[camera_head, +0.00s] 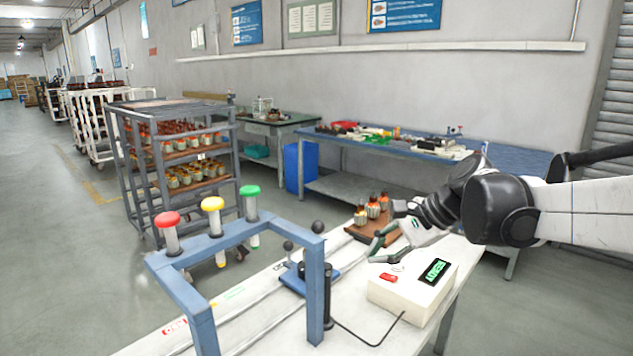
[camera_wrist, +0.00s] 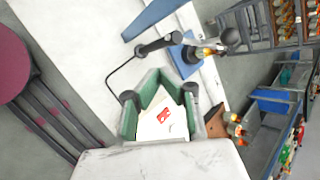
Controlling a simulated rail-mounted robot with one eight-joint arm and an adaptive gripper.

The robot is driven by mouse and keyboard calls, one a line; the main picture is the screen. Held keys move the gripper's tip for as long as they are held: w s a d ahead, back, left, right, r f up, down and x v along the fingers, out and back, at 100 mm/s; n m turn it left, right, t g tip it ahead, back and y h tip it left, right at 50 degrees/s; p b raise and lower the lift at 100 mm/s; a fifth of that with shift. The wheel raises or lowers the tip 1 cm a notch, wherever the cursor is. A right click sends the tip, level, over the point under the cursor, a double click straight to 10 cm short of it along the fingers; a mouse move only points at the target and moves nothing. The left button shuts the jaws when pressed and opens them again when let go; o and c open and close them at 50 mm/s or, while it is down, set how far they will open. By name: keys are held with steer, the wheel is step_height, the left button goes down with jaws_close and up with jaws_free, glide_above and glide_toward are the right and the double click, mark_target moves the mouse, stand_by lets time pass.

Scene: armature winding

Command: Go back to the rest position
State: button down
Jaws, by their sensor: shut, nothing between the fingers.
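My gripper (camera_head: 378,254), with green-grey fingers, is above the white table, by the white box (camera_head: 408,300) with a red switch and a green display. In the wrist view, its fingers (camera_wrist: 163,76) form a closed loop and hold nothing; the box top and red switch show through the loop. In the head view, several copper-topped armatures (camera_head: 373,208) stand on a brown tray (camera_head: 362,236) behind the gripper. The blue winding fixture (camera_head: 296,279) with black knobs stands left of the box. In the wrist view, an orange-topped part (camera_wrist: 207,51) shows at the fixture.
A blue frame (camera_head: 312,290) with red, yellow and green lamps stands at the table's left. A cable (camera_head: 372,341) runs from the box. A grey rack (camera_head: 180,160) of armatures and a blue workbench (camera_head: 400,148) stand behind. Open floor lies at left.

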steer(key=s+d+f+n+t+h, duration=0.1)
steer(key=s+d+f+n+h, duration=0.1)
steer(key=s, duration=0.5)
steer(key=s+d+f+n+t+h, duration=0.1)
steer(key=s+d+f+n+h, duration=0.1)
steer(key=s+n, duration=0.3)
steer(key=s+d+f+n+t+h, duration=0.1)
steer(key=s+d+f+n+h, duration=0.1)
steer(key=s, duration=0.7)
steer(key=shift+s+d+n+h+p, duration=0.15)
steer(key=shift+d+n+h+p, duration=0.15)
steer(key=shift+d+n+h, duration=0.7)
